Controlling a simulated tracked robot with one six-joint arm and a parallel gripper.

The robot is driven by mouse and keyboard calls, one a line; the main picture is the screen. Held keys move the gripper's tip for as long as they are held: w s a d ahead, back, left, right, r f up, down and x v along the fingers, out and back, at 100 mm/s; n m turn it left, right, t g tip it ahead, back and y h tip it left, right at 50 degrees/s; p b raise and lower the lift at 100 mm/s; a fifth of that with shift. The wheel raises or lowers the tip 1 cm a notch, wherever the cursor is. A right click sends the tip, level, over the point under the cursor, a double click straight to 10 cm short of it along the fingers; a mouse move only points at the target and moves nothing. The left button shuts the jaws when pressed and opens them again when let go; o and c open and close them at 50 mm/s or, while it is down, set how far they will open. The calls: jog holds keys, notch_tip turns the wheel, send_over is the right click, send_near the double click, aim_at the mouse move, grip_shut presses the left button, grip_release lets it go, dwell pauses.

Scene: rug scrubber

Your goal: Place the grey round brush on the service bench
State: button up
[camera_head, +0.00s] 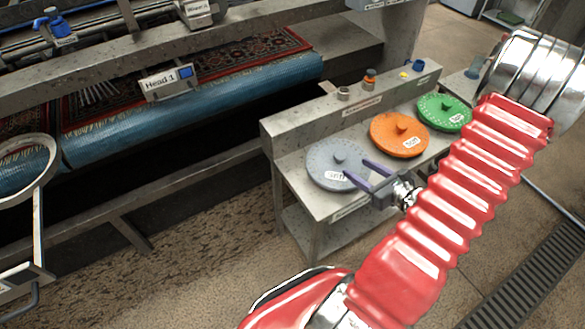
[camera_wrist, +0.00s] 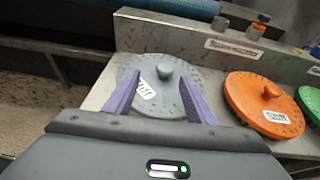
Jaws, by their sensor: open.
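The grey round brush (camera_head: 326,158) lies flat on the left end of the service bench (camera_head: 283,150), its knob up and a white label on its front. It also shows in the wrist view (camera_wrist: 176,104), on the bench top (camera_wrist: 108,104). My gripper (camera_head: 363,170) has its purple fingers apart over the front of the grey brush. In the wrist view my gripper (camera_wrist: 160,98) has one finger on either side of the knob, with a clear gap to it. Whether the fingers touch the brush disc cannot be told. The gripper holds nothing.
An orange round brush (camera_head: 393,142) and a green round brush (camera_head: 440,117) lie to the right on the same bench. A rug machine with a patterned rug (camera_head: 240,70) stands behind on the left.

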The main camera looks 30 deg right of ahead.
jog(key=w+a+r+n+g+y, duration=0.1)
jog(key=a+r+n+g+y, duration=0.4)
jog(key=a+n, duration=0.6)
jog(key=a+r+n+g+y, duration=0.2)
jog(key=a+r+n+g, duration=0.2)
jog(key=a+r+n, duration=0.7)
jog(key=s+a+r+n+h, duration=0.6)
jog(key=a+r+n+h, duration=0.2)
jog(key=n, duration=0.5)
jog(key=shift+s+a+r+t, duration=0.2)
jog(key=shift+s+r+t, duration=0.1)
jog(key=shift+s+r, duration=0.1)
